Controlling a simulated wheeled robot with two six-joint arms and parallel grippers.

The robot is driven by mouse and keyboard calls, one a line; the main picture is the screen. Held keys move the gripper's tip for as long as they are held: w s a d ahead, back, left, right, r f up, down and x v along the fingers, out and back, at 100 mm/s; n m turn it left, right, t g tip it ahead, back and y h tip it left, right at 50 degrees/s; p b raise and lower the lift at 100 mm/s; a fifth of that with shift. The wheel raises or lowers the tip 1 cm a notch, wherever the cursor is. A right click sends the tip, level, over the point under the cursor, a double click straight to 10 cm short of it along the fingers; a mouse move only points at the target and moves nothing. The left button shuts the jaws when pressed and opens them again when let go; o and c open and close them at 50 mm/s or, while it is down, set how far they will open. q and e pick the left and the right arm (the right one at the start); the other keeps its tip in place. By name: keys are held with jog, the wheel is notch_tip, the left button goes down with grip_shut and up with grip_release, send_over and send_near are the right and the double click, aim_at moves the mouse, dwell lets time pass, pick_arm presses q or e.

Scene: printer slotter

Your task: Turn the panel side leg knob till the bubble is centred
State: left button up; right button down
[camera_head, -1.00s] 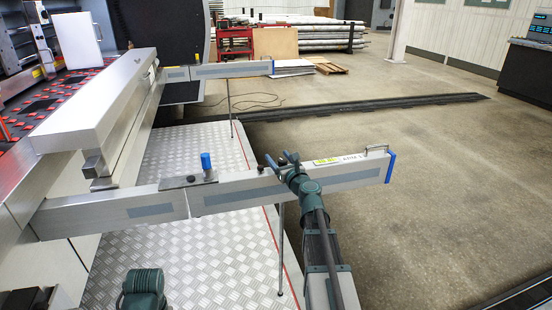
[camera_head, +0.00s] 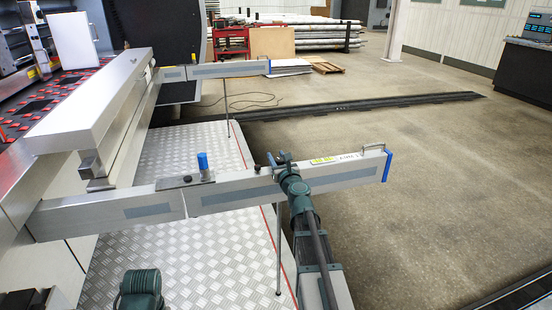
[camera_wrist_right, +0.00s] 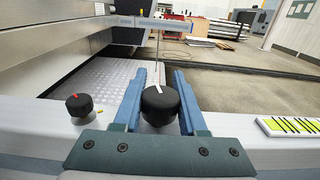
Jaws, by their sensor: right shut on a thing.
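My right gripper (camera_head: 278,157) is at the top of the near metal beam (camera_head: 235,197). In the right wrist view its two blue fingers (camera_wrist_right: 160,85) are on either side of a black round knob (camera_wrist_right: 160,105) with a white mark, shut on it. A second black knob (camera_wrist_right: 79,104) with a red mark stands apart to the left; it also shows in the head view (camera_head: 257,169). A yellow-green level (camera_wrist_right: 291,126) lies on the beam to the right of the gripper, also in the head view (camera_head: 322,161). Its bubble is too small to read. My left gripper is not in view.
A blue-capped post (camera_head: 203,162) stands on the beam to the left. A handle (camera_head: 374,147) and a blue end cap (camera_head: 387,166) are at its right end. A thin leg (camera_head: 279,250) goes down from the beam. The floor to the right is clear.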

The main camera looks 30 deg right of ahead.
jog(key=shift+c, duration=2.3)
grip_release()
jog(key=shift+s, duration=0.15)
